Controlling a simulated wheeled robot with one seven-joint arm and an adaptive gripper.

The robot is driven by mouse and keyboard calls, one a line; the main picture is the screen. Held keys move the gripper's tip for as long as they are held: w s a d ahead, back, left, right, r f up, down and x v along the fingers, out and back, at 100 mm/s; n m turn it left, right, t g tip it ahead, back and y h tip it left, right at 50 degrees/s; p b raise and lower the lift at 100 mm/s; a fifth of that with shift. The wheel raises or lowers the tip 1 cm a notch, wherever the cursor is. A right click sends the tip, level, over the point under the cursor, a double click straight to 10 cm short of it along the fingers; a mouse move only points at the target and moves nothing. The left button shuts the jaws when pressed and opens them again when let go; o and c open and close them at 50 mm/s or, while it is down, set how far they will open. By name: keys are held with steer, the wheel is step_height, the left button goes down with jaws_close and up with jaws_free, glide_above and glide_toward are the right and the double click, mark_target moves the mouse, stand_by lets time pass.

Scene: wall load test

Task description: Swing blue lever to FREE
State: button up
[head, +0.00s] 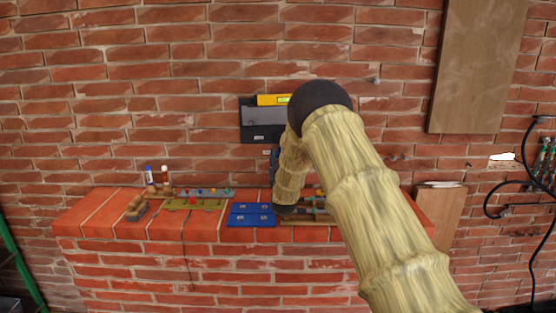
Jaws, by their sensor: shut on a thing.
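A narrow blue and dark piece (274,157) shows at the wall just left of my arm. It may be part of the blue lever, but I cannot tell. No FREE mark can be read. A dark grey panel with a yellow label (262,120) is on the wall above, partly covered by my arm.
A wooden board (475,65) stands against the wall at right. Dark cables hang far right. The ledge's left end is clear.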

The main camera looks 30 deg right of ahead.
steer(key=shift+w+a+r, duration=0.15)
steer(key=shift+r, duration=0.15)
steer(key=o, duration=0.7)
steer(key=shift+c, duration=0.2)
steer(key=shift+o, duration=0.9)
steer(key=shift+w+a, duration=0.1)
steer(key=shift+a, duration=0.05)
steer(key=shift+f, duration=0.1)
steer(key=shift+d+f, duration=0.1)
steer(key=shift+d, duration=0.1)
steer(key=v, duration=0.7)
steer(key=shift+s, duration=0.3)
steer(key=shift+f, duration=0.1)
